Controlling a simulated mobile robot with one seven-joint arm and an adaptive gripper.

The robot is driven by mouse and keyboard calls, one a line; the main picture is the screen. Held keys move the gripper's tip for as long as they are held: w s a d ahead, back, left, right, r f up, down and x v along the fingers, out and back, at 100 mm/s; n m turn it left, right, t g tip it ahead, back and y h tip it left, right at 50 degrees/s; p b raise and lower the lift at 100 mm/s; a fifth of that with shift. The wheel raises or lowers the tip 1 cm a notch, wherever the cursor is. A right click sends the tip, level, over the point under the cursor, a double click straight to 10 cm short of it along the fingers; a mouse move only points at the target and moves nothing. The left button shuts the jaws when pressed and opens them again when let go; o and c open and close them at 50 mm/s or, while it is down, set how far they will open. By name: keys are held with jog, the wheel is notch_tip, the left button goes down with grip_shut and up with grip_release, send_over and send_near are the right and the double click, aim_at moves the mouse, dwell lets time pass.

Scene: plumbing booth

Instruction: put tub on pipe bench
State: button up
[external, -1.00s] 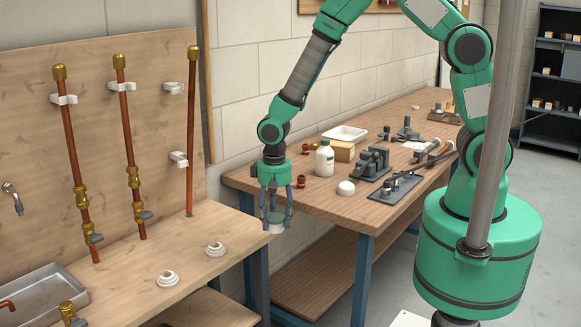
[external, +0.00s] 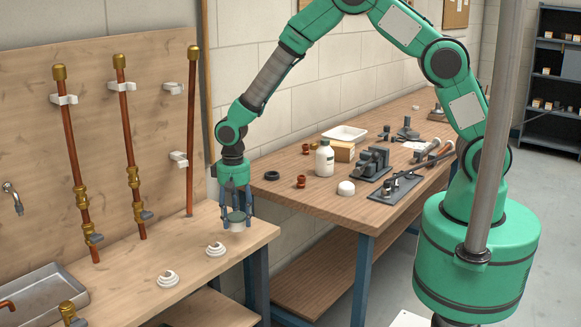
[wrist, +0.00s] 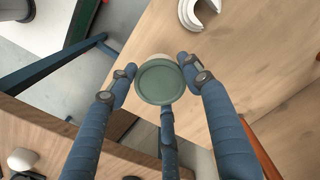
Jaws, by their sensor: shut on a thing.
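The tub (external: 238,226) is small and white with a grey-green lid. My gripper (external: 237,214) is shut on it, with the fingers around its sides. The lid faces the camera in the wrist view (wrist: 160,82) and hides most of the tub's body. The pipe bench (external: 205,265) is the light wooden bench at left, below the board with copper pipes. The tub appears above the right end of its top; the gap below it is hard to judge.
A copper pipe (external: 191,135) rises behind. A metal sink (external: 40,295) is at far left. The darker workbench (external: 305,197) at right holds a bottle (external: 325,158) and tools.

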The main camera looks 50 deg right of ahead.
aim_at(235, 228)
jog(key=shift+f+b, duration=0.4)
jog(key=shift+f, duration=1.35)
jog(key=shift+f, duration=0.15)
jog(key=o, duration=1.2)
notch_tip(235, 228, up, 12)
jog(key=shift+r+p, duration=0.15)
jog(key=shift+p, duration=0.9)
